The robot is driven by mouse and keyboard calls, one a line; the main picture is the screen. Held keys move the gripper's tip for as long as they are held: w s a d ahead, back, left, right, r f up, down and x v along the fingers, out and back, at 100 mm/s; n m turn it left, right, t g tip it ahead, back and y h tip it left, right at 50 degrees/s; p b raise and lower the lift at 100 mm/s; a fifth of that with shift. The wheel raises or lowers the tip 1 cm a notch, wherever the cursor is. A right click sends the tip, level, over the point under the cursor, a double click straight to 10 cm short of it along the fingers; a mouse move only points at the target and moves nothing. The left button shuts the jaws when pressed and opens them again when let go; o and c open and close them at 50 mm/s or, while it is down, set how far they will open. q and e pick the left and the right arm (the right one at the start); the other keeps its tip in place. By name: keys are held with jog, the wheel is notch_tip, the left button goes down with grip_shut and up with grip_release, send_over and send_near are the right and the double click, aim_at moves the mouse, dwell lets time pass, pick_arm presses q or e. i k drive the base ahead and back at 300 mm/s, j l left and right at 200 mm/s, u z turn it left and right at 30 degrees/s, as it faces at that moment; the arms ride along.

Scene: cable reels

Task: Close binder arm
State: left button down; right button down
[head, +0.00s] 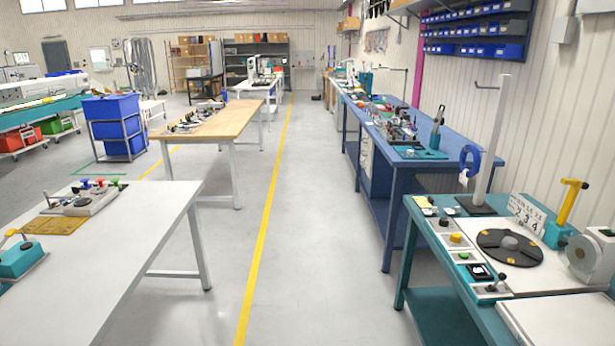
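On the teal workbench (420,235) at the right stands a device with a raised yellow arm (571,203) on a teal base (557,236). The arm leans up and to the right, with a short bend at its top. It may be the binder arm, but I cannot tell for certain. A black round turntable (510,248) with a grey hub lies in front of it, beside several buttons and a small joystick (494,286). A grey reel-like unit (592,258) is at the right edge. Neither of my grippers is in view.
A white table (130,240) fills the left front, with a teal device (20,258) at its edge. A blue workbench (470,160) runs along the right wall. A white post (492,140) rises behind the turntable. The aisle floor (310,250) with a yellow line is clear.

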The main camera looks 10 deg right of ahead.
aim_at(575, 184)
jog(key=i+z, duration=0.1)
jog(key=i, duration=0.55)
jog(key=i+j+z, duration=0.1)
jog(key=i, duration=0.55)
jog(key=i+j+z, duration=0.1)
jog(key=i, duration=0.5)
